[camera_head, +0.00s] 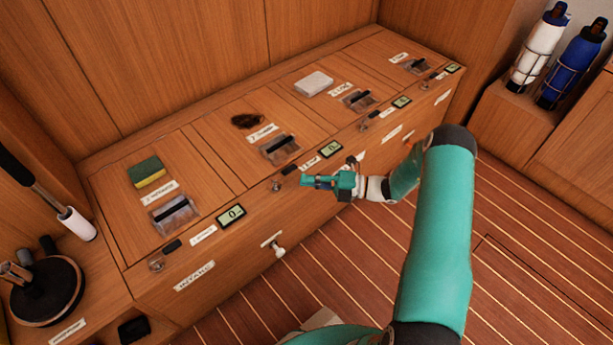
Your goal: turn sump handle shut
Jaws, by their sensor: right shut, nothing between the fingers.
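A wooden cabinet (110,222) has several stations along its top. Small dark handles sit along its front edge: one at the left (172,246), one in the second station (289,170), and one in the third (370,121). The labels are too small to read surely, so I cannot tell which handle is the sump's. My right gripper (304,181), teal, is shut and empty, reaching in from the right just beside the second station's handle. Whether they touch is unclear. My left gripper is out of view.
Small displays (230,216) line the front edge. A green and yellow sponge (147,172), a dark tangled clump (246,121) and a white block (314,84) lie on the lids. Bottles (539,52) stand at right. The striped floor is clear.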

